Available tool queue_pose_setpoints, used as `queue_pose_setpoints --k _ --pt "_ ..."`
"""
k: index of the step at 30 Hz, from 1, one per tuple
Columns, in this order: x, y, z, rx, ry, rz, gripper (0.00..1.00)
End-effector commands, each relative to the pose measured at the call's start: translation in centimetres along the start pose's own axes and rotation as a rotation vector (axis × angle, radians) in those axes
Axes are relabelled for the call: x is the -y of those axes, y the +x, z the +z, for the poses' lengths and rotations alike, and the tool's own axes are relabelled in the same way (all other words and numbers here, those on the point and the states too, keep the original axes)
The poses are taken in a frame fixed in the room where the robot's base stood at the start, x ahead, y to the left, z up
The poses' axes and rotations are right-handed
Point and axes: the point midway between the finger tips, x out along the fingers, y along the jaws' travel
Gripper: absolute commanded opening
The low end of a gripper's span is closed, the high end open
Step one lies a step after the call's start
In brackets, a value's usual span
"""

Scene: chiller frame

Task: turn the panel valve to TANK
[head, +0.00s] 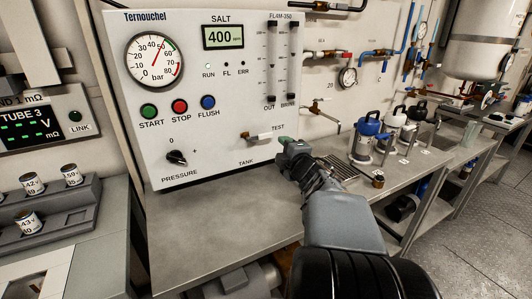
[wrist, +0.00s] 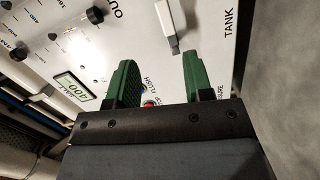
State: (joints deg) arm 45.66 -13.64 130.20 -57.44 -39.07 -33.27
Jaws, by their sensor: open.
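The panel valve (head: 260,136) is a small light handle on the white panel, low and right of centre. It lies roughly level, just below the TEST label (head: 278,128) and above the TANK label (head: 246,162). My gripper (head: 287,143) is just right of and below the valve. In the wrist view the pale valve handle (wrist: 165,25) shows beyond and between the two green fingertips of my gripper (wrist: 158,70), apart from them. The fingers are open and empty. The TANK label (wrist: 230,20) is to the right there.
A black pressure knob (head: 177,157) and the green, red and blue buttons (head: 180,106) are left of the valve. A steel bench (head: 225,212) runs below the panel. A blue-topped canister (head: 370,140) and a grating (head: 337,169) are to the right.

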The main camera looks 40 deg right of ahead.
Motion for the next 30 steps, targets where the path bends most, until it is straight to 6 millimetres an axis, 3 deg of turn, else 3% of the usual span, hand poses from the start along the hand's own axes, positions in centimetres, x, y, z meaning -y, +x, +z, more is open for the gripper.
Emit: queue_pose_setpoints --k 1,8,21,30 --pt "0.9 -0.1 0.7 -0.024 -0.041 0.012 0.47" --pt "1.4 0.3 1.2 -0.102 -0.136 0.035 0.47" --pt "1.1 8.1 0.2 -0.107 -0.137 0.036 0.47" --pt "0.8 12.0 -0.1 -0.104 -0.138 0.037 0.47"
